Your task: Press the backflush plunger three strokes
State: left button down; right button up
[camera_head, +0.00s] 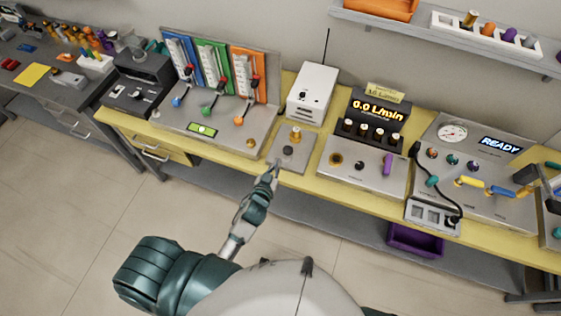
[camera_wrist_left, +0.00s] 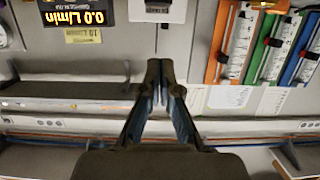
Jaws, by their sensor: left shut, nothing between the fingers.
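A small grey plate unit (camera_head: 303,154) lies on the yellow bench. It carries an upright brass-coloured knob (camera_head: 296,134), which looks like the backflush plunger, and a dark round part (camera_head: 287,151) in front of it. My left gripper (camera_head: 274,168) is at the front edge of this unit, short of the brass knob, with its fingers shut and empty. In the left wrist view the closed fingertips (camera_wrist_left: 160,66) point toward the wall, and the knob cannot be made out there. My right gripper is not in view.
Left of the plate is a sloped panel with levers (camera_head: 215,125) and coloured boards. Behind stands a white box (camera_head: 312,92). To the right are a flow unit reading 0.0 L/min (camera_head: 380,112) and a gauge console reading READY (camera_head: 470,160). A purple bin (camera_head: 415,240) sits below.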

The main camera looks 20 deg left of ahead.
pick_arm(q)
jog(key=shift+d+r+b, duration=0.2)
jog(key=shift+r+b, duration=0.55)
jog(key=shift+b, duration=0.1)
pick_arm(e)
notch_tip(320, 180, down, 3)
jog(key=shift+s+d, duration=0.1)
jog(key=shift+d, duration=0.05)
pick_arm(q)
jog(key=shift+w, duration=0.1)
send_over(286, 153)
jog(key=shift+w+f, duration=0.25)
jog(key=shift+f, duration=1)
jog(key=f, duration=0.3)
jog(key=shift+s, duration=0.2)
jog(key=shift+f, duration=0.55)
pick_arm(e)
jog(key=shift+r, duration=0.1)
